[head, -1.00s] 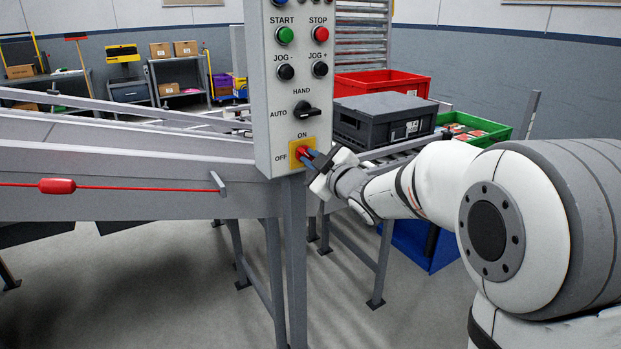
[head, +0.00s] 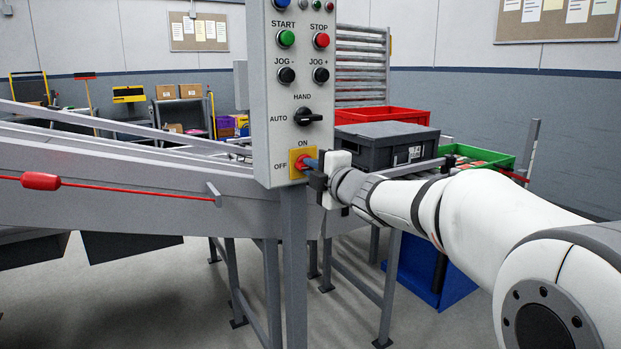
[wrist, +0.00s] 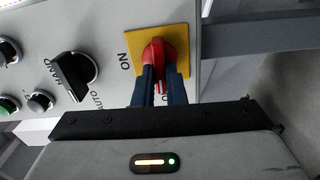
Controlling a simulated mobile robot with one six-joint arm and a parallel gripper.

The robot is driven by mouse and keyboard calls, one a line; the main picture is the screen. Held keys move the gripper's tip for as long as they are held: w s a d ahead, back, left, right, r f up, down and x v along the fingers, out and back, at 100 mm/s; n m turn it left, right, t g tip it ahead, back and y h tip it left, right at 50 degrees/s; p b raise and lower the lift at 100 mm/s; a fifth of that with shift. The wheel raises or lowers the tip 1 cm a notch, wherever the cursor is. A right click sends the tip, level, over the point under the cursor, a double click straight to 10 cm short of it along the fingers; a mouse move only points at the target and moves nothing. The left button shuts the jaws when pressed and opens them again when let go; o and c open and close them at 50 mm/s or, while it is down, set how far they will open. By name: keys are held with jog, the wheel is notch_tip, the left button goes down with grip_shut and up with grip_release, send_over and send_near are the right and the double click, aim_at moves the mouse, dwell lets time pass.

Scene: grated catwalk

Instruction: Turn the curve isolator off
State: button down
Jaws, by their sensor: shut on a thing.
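The curve isolator is a red rotary knob (head: 300,162) on a yellow plate (head: 296,176) at the bottom of the grey control panel (head: 262,100). ON is printed above the plate and OFF to its left. My gripper (head: 312,163) reaches in from the right, its fingers at the knob. In the wrist view the two dark blue fingers (wrist: 159,78) are shut on the red knob (wrist: 155,50), one on each side of its grip. The fingers hide part of the knob, so its exact pointing angle is hard to tell.
A black HAND/AUTO selector (head: 307,117) sits just above the isolator, with jog, green START (head: 286,38) and red STOP (head: 321,40) buttons higher up. A dark grey crate (head: 385,143) stands behind my arm. A red pull cord (head: 120,191) runs along the conveyor side.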

jog(key=shift+f+n, duration=0.3)
jog(key=shift+n, duration=0.1)
jog(key=c, duration=1.5)
grip_release()
jog(key=shift+r, duration=0.1)
jog(key=shift+c, duration=0.2)
jog(key=shift+o, duration=0.3)
jog(key=shift+s+r, duration=0.1)
jog(key=p+v, duration=0.1)
jog(key=v, duration=0.6)
jog(key=shift+s+d, duration=0.2)
jog(key=shift+s, duration=0.15)
